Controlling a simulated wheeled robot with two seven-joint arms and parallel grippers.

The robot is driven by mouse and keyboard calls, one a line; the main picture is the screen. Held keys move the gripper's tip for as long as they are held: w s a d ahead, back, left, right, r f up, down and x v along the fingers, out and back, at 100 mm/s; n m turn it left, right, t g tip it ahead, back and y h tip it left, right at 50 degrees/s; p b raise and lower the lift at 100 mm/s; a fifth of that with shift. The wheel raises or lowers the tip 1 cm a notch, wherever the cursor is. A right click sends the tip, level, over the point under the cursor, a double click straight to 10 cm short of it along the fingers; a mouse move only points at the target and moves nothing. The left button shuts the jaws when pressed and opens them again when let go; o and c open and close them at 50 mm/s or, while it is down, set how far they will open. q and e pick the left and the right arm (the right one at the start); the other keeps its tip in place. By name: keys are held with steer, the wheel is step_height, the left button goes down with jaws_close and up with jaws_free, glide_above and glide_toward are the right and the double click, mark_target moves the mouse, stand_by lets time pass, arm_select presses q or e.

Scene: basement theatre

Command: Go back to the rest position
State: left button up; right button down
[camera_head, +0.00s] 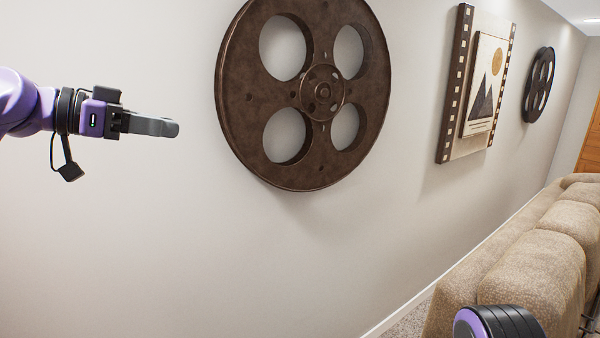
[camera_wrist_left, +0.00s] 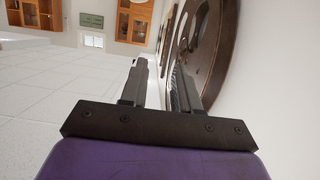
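My left arm comes in from the left in the head view, stretched out at upper left. Its gripper (camera_head: 172,128) points right, in front of the pale wall and left of a large film reel. In the left wrist view the two dark fingers of the gripper (camera_wrist_left: 158,75) stand apart with an empty gap between them. A purple and black part of my own body shows at the bottom right of the head view. My right gripper is not in view.
A large brown film reel (camera_head: 250,100) hangs on the wall, and also shows in the left wrist view (camera_wrist_left: 212,50). A film-strip picture (camera_head: 478,85) and smaller reel (camera_head: 539,85) hang farther right. A beige sofa (camera_head: 535,265) stands at right.

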arm_select(q)
steer(key=w+r+n+t, duration=0.2)
steer(key=w+n+t, duration=0.2)
steer(key=n, duration=0.2)
steer(key=w+d+f+n+t+y, duration=0.2)
steer(key=w+d+f+n+y, duration=0.15)
steer(key=f+n, duration=0.45)
step_height(320, 180, down, 31)
steer(key=d+n+g+y+b, duration=0.1)
steer(key=d+n+y+b, duration=0.1)
steer(key=n+y, duration=0.3)
steer(key=s+a+f+n+g+y+b, duration=0.1)
steer(key=s+a+f+g+y, duration=0.15)
steer(key=s+f, duration=0.75)
steer(key=s+a+f+n+g+y+b, duration=0.1)
steer(key=s+a+f+g+y, duration=0.15)
steer(key=s+f, duration=0.85)
steer(key=s+a+f+m+g+y+b, duration=0.1)
steer(key=s+a+f+g, duration=0.1)
steer(key=s+f, duration=0.6)
steer(key=s+a+f+m+g+y, duration=0.1)
steer(key=s+a+f, duration=0.4)
steer(key=s, duration=0.8)
step_height(320, 180, down, 4)
steer(key=shift+s+r+m+g+b, duration=0.15)
steer(key=shift+m+g+b, duration=0.3)
steer(key=shift+g, duration=0.55)
steer(key=shift+a, duration=0.1)
